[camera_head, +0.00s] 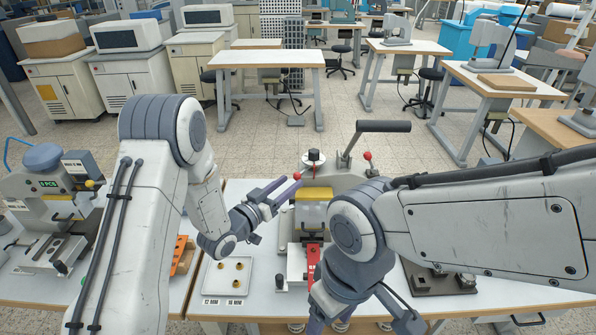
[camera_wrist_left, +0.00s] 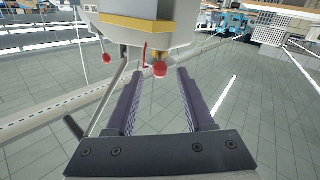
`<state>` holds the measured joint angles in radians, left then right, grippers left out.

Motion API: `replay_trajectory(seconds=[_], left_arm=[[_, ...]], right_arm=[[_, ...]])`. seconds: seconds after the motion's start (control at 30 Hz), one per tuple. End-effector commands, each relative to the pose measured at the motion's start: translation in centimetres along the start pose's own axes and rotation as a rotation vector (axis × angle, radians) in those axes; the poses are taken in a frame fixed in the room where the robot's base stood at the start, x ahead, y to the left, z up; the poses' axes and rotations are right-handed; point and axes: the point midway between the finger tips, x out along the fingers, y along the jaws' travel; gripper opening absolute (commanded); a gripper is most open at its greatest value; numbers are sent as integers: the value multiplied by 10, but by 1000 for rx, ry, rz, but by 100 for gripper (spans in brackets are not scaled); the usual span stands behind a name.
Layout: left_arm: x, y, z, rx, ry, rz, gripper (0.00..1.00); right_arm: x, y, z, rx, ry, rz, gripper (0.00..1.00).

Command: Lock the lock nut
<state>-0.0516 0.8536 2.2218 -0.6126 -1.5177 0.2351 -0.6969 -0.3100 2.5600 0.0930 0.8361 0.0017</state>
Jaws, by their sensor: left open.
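The foil stamping press (camera_head: 345,180) stands on the table in the middle of the head view, partly behind my right arm. A red ball knob (camera_head: 297,175) shows at its left side, and another red ball (camera_head: 367,155) at its right. A dark knob (camera_head: 314,156) sits on top. I cannot tell which part is the lock nut. My left gripper (camera_head: 289,185) is open beside the left red ball. In the left wrist view, a red ball (camera_wrist_left: 159,69) shows between and just beyond its fingertips, not gripped. My right gripper (camera_head: 318,308) points down in front of the press; its fingertips are largely hidden.
A white tray (camera_head: 209,286) with small brass pieces lies left of the press. An orange holder (camera_head: 181,256) is beside it. A long black-gripped lever (camera_head: 384,126) rises behind the press. A dark metal fixture (camera_head: 437,285) lies to the right. Another machine (camera_head: 45,190) stands far left.

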Motion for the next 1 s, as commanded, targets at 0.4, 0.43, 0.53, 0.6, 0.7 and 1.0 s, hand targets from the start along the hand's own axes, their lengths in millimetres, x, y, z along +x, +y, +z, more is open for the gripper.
replay_trajectory(seconds=[0.4,0.43,0.53,0.6,0.7,1.0], left_arm=[[48,0,0,1,-1,-1,53],[48,0,0,1,-1,-1,53],[49,0,0,0,-1,-1,53],[49,0,0,0,-1,-1,53],[49,0,0,1,-1,-1,38],[48,0,0,1,-1,-1,0]], right_arm=[[-20,-2,-1,1,0,0,68],[-20,-2,-1,1,0,0,68],[-20,-1,-1,1,0,0,68],[-20,-1,-1,1,0,0,68],[-20,-1,-1,1,0,0,68],[-20,-1,-1,1,0,0,68]])
